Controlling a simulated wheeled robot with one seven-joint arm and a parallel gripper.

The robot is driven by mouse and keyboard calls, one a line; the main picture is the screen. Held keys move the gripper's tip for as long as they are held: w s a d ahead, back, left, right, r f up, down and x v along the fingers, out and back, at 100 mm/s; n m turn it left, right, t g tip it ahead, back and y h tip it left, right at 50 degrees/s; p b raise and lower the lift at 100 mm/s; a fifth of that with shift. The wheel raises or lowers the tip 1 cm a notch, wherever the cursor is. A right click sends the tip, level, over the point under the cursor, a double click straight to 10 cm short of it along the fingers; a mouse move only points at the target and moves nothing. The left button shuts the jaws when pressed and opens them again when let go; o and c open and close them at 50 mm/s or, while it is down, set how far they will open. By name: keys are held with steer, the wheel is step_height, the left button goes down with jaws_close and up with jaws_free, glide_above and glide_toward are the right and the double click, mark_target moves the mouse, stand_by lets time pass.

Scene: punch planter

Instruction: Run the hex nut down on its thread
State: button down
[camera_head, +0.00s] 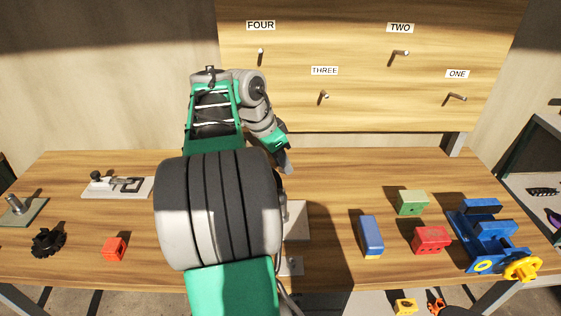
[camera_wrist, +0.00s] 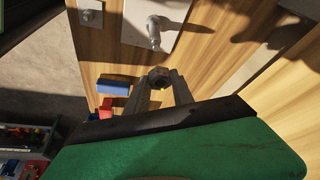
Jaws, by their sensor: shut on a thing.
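A dark grey hex nut (camera_wrist: 158,76) sits between the fingertips of my gripper (camera_wrist: 160,86) in the wrist view, and the fingers are shut on it. A grey upright stud (camera_wrist: 154,34) stands on a pale plate (camera_wrist: 133,32). The nut is apart from the stud in that view; the height between them is hard to tell. In the head view my gripper (camera_head: 287,166) points down over the table behind my arm. The pale plate (camera_head: 297,221) is partly hidden there by my arm, and I cannot make out the nut.
A small plate (camera_head: 291,266) lies in front. To the right are a blue block (camera_head: 370,236), green block (camera_head: 412,203), red block (camera_head: 431,240) and blue vise (camera_head: 486,229). To the left are a clamp (camera_head: 118,186), black gear (camera_head: 47,242) and orange block (camera_head: 115,248). A peg board (camera_head: 360,100) stands behind.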

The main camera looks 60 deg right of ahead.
mark_target(282, 189)
steer(key=shift+f+b, duration=2.65)
steer(key=shift+f, duration=0.35)
steer(key=shift+w+a+f+b, duration=0.15)
steer(key=shift+f+b, duration=0.9)
steer(key=shift+f, duration=0.15)
steer(key=shift+r, duration=0.1)
